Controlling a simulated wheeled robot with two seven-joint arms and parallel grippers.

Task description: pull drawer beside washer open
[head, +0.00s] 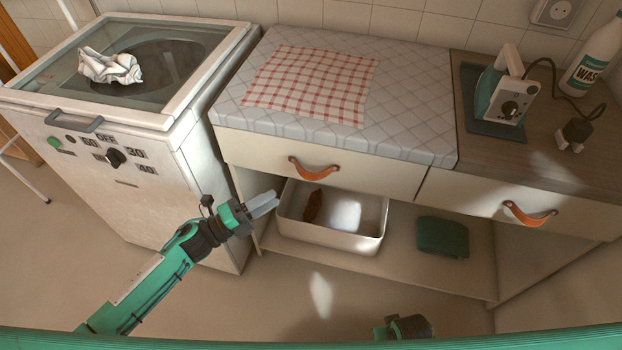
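The drawer (345,184) beside the washer (130,150) has a cream front and an orange leather pull (313,168). It looks closed, under the quilted pad. My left gripper (264,203) is in front of the cabinet, below and left of the pull and apart from it. Its two pale fingers lie close together, and I cannot tell whether there is a gap between them. My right gripper (405,327) shows only in part at the bottom edge, low and away from the drawers; its fingers cannot be made out.
A second drawer with a leather pull (529,214) is at the right. A white bin (332,240) and a green folded item (442,236) sit on the open shelf below. A checked cloth (311,84), an iron (503,88) and a bottle (595,62) stand on top.

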